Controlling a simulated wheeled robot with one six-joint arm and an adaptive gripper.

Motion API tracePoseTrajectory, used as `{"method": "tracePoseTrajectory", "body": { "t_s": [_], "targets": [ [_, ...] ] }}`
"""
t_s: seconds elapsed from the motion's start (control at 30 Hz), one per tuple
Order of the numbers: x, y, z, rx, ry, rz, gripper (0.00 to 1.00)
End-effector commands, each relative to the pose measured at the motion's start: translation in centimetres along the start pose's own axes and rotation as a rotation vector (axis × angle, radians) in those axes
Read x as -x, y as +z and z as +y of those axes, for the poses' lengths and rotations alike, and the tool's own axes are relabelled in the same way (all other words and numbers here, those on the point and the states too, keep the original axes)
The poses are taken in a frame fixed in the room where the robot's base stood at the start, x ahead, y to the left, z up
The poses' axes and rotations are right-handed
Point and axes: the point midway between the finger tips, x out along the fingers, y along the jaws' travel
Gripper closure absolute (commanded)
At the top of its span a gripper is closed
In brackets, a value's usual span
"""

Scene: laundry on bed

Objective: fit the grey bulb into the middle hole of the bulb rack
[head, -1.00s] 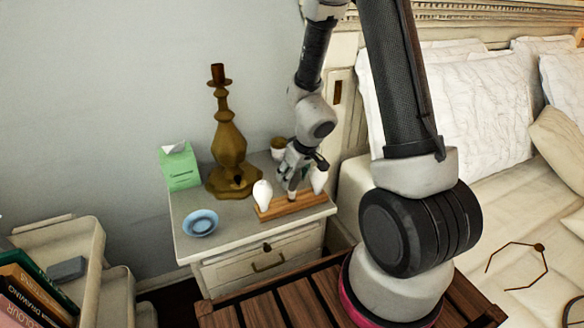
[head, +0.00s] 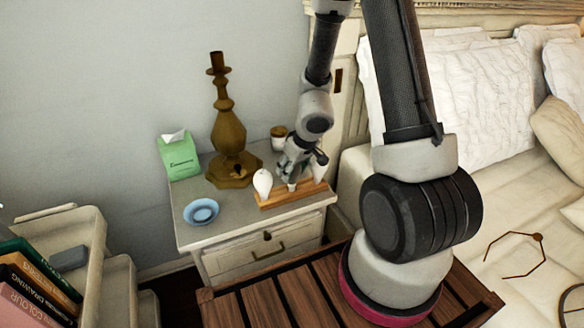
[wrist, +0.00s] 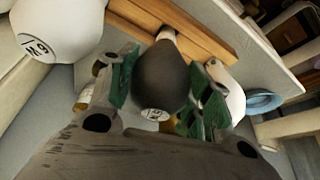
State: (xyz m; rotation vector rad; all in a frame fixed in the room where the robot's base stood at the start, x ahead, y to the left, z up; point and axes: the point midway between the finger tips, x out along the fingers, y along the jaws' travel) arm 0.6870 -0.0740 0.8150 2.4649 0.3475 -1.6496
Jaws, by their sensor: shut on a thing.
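My gripper (head: 293,176) is shut on the grey bulb (wrist: 162,75), whose dark round body sits between the green finger pads in the wrist view. The bulb's pale base points at the wooden bulb rack (wrist: 205,40); in the head view it shows as a small pale tip at the middle of the rack (head: 277,201). I cannot tell whether the base is inside the middle hole or just above it. A white bulb (head: 262,183) stands at the rack's left end. Another white bulb (head: 318,173) is at the right end, partly hidden by my gripper.
The rack lies near the front edge of the nightstand (head: 185,222). The bed (head: 480,190) is at right.

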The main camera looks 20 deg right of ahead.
Motion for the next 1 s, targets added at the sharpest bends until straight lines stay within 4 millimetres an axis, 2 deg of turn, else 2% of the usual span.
{"method": "tracePoseTrajectory", "body": {
  "t_s": [1.0],
  "targets": [
    [-1.1,0.5,0.0,-0.002,-0.001,-0.001,0.72]
  ]
}}
